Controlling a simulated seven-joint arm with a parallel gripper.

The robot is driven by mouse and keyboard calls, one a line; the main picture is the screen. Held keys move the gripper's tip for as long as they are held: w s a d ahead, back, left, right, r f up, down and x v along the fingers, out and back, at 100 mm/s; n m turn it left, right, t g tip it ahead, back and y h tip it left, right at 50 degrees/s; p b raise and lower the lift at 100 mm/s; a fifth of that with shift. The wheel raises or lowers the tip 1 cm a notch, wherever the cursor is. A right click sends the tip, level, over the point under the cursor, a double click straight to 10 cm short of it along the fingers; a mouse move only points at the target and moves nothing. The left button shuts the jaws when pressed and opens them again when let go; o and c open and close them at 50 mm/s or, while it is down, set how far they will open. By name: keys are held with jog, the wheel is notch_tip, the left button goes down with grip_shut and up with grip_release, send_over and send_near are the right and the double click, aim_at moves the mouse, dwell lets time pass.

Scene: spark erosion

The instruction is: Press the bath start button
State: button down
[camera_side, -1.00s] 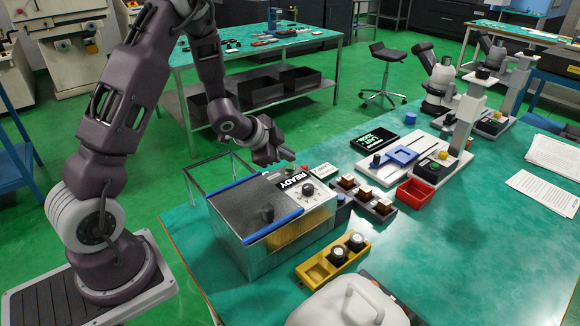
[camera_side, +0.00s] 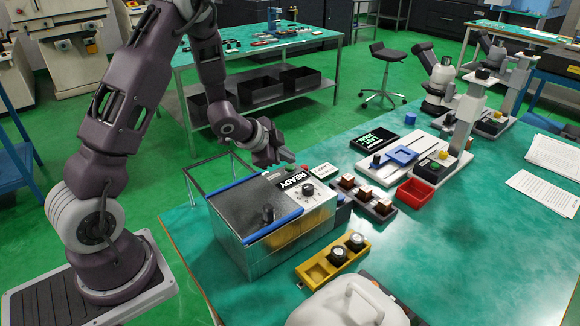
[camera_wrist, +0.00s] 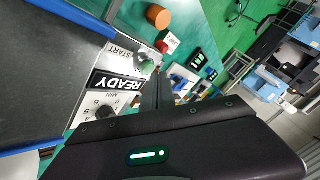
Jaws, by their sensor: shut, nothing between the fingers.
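My gripper (camera_side: 290,157) is shut and empty, just above the button end of the panel. In the side view the fingers are close over the button; whether they touch it I cannot tell. In the wrist view the button shows uncovered.
A red button (camera_wrist: 168,43) is beyond the start button. A dark block with brown-topped pieces (camera_side: 366,195), a red tray (camera_side: 416,192) and a yellow holder (camera_side: 318,270) stand right of the bath. A white canister (camera_side: 345,305) is in front.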

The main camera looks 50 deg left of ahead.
aim_at(287, 168)
jog(key=shift+f, duration=0.65)
dwell(0.6)
jog(key=shift+r, duration=0.9)
jog(key=shift+r, duration=0.1)
jog(key=shift+r, duration=2.4)
